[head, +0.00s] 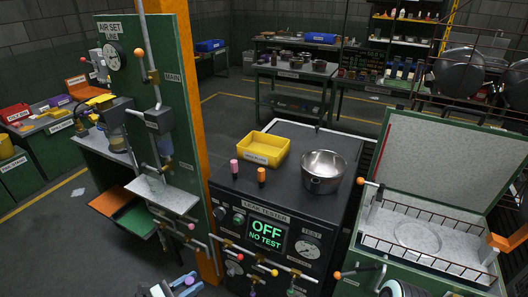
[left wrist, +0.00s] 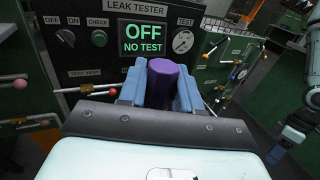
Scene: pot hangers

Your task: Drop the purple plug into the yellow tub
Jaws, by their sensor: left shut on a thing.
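The purple plug (left wrist: 166,80) is held upright between the blue fingers of my left gripper (left wrist: 162,92) in the left wrist view. In the head view my left gripper (head: 178,286) is at the bottom edge, low in front of the leak tester, with the plug's purple top (head: 189,281) just showing. The yellow tub (head: 263,149) sits on top of the black leak tester, well above and beyond my left gripper. The tub's inside looks empty.
A pink plug (head: 234,166) and an orange plug (head: 261,176) stand in front of the tub. A metal pot (head: 323,170) stands to its right. Valves and pipes stick out of the leak tester's front panel (head: 265,238). A green panel (head: 155,110) rises at left.

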